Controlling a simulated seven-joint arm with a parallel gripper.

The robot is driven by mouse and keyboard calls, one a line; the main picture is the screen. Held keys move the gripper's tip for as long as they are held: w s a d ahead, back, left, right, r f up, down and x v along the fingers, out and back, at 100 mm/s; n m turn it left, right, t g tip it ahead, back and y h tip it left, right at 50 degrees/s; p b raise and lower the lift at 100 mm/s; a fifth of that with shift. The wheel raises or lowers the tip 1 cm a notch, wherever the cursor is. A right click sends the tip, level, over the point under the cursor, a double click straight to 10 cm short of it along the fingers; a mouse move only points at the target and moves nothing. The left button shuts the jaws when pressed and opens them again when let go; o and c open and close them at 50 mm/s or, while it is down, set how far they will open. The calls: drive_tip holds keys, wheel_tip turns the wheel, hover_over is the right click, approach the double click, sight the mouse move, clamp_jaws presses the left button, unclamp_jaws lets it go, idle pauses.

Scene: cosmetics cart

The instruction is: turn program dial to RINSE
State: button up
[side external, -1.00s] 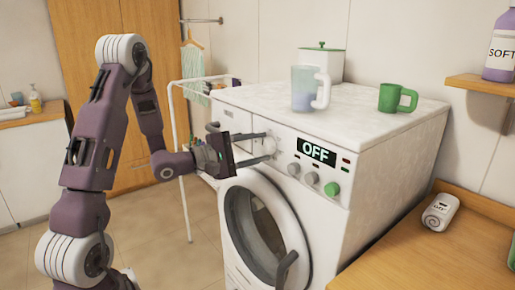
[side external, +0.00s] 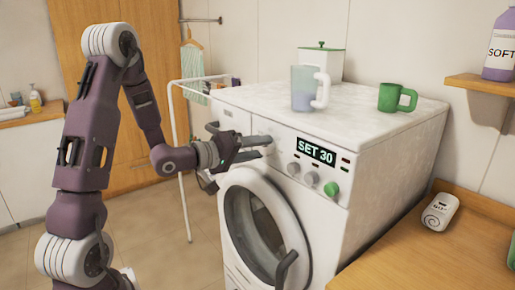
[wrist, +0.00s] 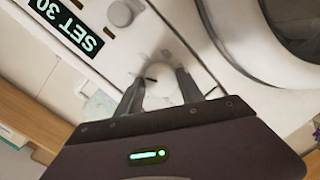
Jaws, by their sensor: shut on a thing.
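The washing machine (side external: 330,215) has a front panel with a lit display (side external: 316,151) reading SET 30. The display also shows upside down in the wrist view (wrist: 68,22). The pale program dial (wrist: 167,86) is left of the display in the side view. My gripper (side external: 267,146) is at the dial, its palm rolled at an angle. In the wrist view, my gripper (wrist: 166,90) has its two dark fingers on either side of the dial, shut on it. The fingers hide much of the dial in the side view, and I cannot read any marks around it.
Two grey knobs (side external: 312,178) and a green knob (side external: 331,189) sit below the display. The round door (side external: 262,225) with its dark handle is below the panel. A bluish mug (side external: 303,88), a green mug (side external: 390,97) and a lidded canister (side external: 321,63) stand on top.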

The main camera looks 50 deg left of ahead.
drive_tip(key=m, duration=0.3)
drive_tip(key=shift+y, duration=0.3)
drive_tip(key=m, duration=0.4)
drive_tip(key=shift+y, duration=0.4)
drive_tip(key=m, duration=0.4)
drive_tip(key=shift+f+y, duration=0.1)
drive_tip(key=shift+y, duration=0.3)
drive_tip(key=shift+c, duration=0.2)
drive_tip(key=shift+m+t, duration=0.3)
drive_tip(key=shift+m, duration=1.4)
drive_tip(key=o, duration=1.4)
wheel_tip(320, 180, up, 10)
